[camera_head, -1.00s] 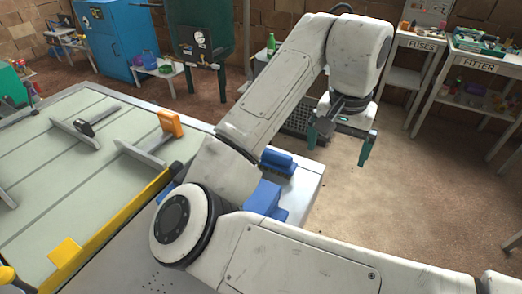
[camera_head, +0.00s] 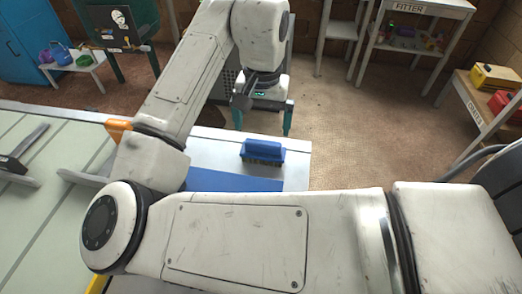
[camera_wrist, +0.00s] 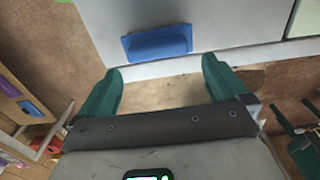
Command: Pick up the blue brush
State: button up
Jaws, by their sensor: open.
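The blue brush (camera_head: 262,151) with dark bristles below lies near the right end of the pale bench top (camera_head: 298,160). In the wrist view a blue block shape, apparently the brush (camera_wrist: 157,42), shows ahead of the fingertips and roughly between their lines. My gripper (camera_head: 262,122) hangs just beyond the brush in the head view, past the bench's far edge, with its green fingers spread. In the wrist view my gripper (camera_wrist: 161,70) is open and empty, apart from the brush.
A flat blue surface (camera_head: 230,183) lies nearer than the brush, partly hidden by my arm. An orange block (camera_head: 118,128) stands at the left. Shelves labelled FITTER (camera_head: 412,8) stand at the back right.

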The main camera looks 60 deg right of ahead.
aim_at(263, 142)
jog(key=shift+s+a+f, duration=0.1)
jog(key=shift+f, duration=1.35)
jog(key=shift+s+f, duration=0.1)
jog(key=shift+f, duration=1.3)
jog(key=shift+c, duration=0.5)
jog(key=c, duration=0.6)
jog(key=shift+c, duration=0.2)
jog(key=shift+r, duration=0.15)
jog(key=shift+r, duration=0.6)
jog(key=s+r, duration=1.1)
jog(key=s, duration=0.3)
jog(key=shift+d+r+p, duration=0.25)
jog(key=shift+r+p, duration=0.05)
jog(key=shift+p, duration=0.05)
